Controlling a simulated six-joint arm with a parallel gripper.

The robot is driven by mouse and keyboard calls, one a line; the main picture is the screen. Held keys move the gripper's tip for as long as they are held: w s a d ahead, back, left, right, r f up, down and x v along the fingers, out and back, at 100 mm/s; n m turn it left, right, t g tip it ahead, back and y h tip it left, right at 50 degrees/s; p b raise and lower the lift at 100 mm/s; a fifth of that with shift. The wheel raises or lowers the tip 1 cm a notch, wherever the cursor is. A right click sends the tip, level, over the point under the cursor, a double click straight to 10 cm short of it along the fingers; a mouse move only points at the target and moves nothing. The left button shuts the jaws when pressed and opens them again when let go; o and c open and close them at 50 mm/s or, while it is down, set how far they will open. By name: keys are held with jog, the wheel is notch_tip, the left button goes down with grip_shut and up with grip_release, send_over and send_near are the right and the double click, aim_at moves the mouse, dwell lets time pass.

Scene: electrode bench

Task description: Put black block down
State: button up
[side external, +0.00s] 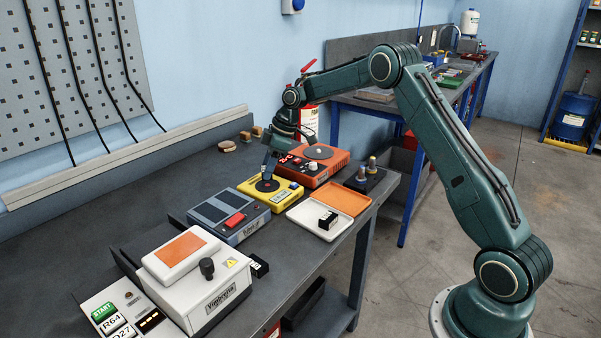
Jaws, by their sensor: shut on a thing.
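My gripper (268,178) points down over the yellow device (248,195), its fingertips at the dark round plate on top. It is shut on a small dark thing, which looks like the black block; the fingers and dark plate make its outline hard to see. I cannot tell whether it touches the plate. Another black block (328,221) with a white marked face sits in the white tray (307,228). A further black block (259,265) with white marking lies beside the white machine (192,285).
An orange device (325,167) stands behind the yellow one, and a blue-grey device (214,218) in front. An orange tray (342,198) adjoins the white tray. A dark holder (365,181) with small capped items stands near the bench's right edge.

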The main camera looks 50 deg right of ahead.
jog(key=shift+f, duration=1.3)
jog(key=shift+f, duration=0.15)
jog(key=o, duration=1.2)
jog(key=shift+v, duration=6.15)
